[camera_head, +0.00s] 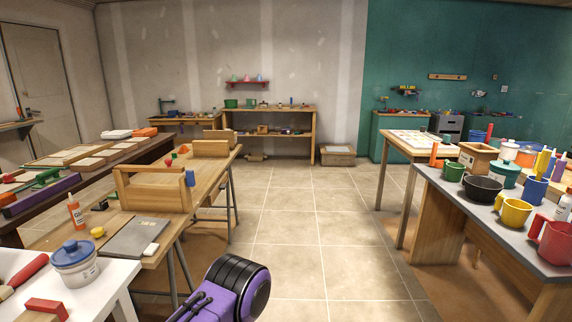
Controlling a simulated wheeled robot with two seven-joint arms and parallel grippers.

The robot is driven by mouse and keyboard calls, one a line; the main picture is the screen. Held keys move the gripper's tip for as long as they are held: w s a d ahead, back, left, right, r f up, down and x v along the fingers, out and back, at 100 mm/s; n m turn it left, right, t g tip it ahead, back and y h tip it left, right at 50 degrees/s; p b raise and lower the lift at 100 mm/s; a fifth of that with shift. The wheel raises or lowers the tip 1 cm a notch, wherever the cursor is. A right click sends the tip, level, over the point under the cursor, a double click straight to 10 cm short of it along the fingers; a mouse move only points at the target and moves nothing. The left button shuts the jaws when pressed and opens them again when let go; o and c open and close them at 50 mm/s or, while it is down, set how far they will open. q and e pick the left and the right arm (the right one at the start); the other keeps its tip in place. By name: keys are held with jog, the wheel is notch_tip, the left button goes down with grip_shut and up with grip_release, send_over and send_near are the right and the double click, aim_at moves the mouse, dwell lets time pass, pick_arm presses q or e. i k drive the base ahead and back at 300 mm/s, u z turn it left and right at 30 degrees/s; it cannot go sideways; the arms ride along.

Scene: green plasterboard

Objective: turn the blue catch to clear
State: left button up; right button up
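I cannot make out a blue catch anywhere in the head view. Blue things that do show are a small blue cylinder (190,177) on the wooden workbench and the blue lid of a clear jar (76,262) at the lower left. A purple and black link of my own arm rises at the bottom centre, over the floor. Neither of my grippers shows.
The wooden workbench (202,171) at left holds a wooden tote (155,192) and a grey board (137,237). A grey-topped table (478,205) with mugs and bowls stands at right. The tiled floor (316,215) between them is clear.

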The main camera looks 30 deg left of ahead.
aim_at(191, 176)
jog(key=z, duration=0.3)
jog(key=i, duration=1.7)
jog(key=u, duration=0.45)
jog(key=i, duration=1.05)
jog(key=u, duration=0.85)
